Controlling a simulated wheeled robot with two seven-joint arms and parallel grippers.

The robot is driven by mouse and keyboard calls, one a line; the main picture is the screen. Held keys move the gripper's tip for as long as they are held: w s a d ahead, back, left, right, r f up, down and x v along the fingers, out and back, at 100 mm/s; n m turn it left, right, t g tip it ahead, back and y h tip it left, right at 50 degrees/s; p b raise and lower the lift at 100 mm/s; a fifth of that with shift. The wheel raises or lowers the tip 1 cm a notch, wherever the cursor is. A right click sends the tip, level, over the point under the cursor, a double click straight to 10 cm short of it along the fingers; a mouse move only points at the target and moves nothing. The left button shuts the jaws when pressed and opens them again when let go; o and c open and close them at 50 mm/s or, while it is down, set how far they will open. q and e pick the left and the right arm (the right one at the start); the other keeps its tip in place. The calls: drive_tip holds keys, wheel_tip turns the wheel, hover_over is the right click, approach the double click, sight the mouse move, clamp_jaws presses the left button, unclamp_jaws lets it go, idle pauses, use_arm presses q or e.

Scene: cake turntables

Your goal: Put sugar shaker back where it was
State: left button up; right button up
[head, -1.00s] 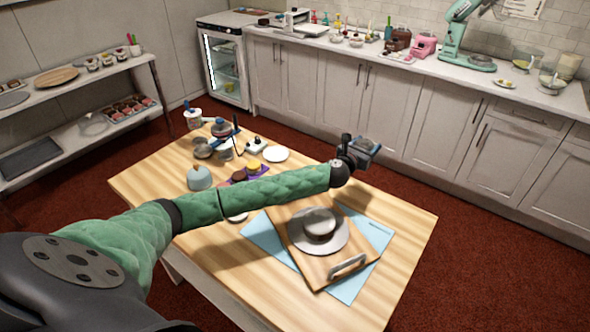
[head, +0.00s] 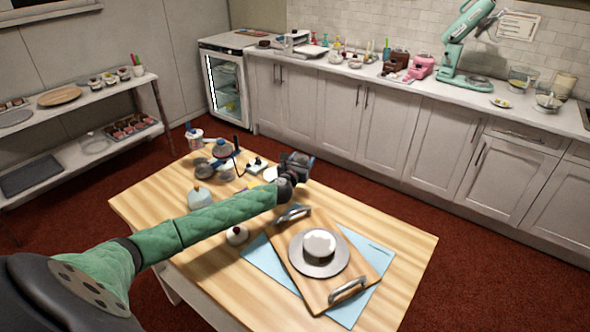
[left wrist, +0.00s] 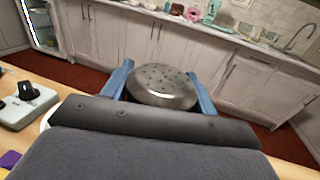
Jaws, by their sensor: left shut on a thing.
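The sugar shaker shows in the left wrist view (left wrist: 165,85) as a round metal top with small holes. It sits between the two blue fingers of my left gripper (head: 297,160), which is shut on it. In the head view the gripper is above the back part of the wooden table, past the cutting board. The shaker itself is hard to make out there. A small round cake with a pale top (head: 319,243) sits on a grey turntable (head: 318,269). My right gripper is not in view.
The turntable stands on a wooden board with metal handles (head: 298,288) over a blue mat (head: 265,258). Behind my arm are a teal jar (head: 199,197), a white scale (head: 257,165) and a mug (head: 194,137). The table's right side (head: 405,240) is clear.

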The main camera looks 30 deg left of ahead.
use_arm(q)
drive_tip(key=a+f, duration=0.1)
drive_tip(key=a, duration=0.1)
drive_tip(key=shift+s+a+f, duration=0.1)
drive_tip(key=shift+a+f, duration=0.25)
drive_tip(key=shift+a, duration=0.05)
drive_tip(key=shift+a+f+p, duration=0.1)
drive_tip(key=shift+f+p, duration=0.3)
drive_tip(key=shift+f, duration=1.65)
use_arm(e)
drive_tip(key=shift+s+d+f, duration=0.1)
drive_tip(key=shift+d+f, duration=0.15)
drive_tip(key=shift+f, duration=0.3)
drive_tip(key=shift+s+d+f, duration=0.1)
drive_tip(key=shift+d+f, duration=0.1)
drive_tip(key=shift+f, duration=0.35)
use_arm(q)
drive_tip(key=shift+f, duration=0.15)
drive_tip(key=o, duration=1.1)
drive_tip(key=shift+c, duration=0.2)
drive_tip(key=shift+o, duration=0.4)
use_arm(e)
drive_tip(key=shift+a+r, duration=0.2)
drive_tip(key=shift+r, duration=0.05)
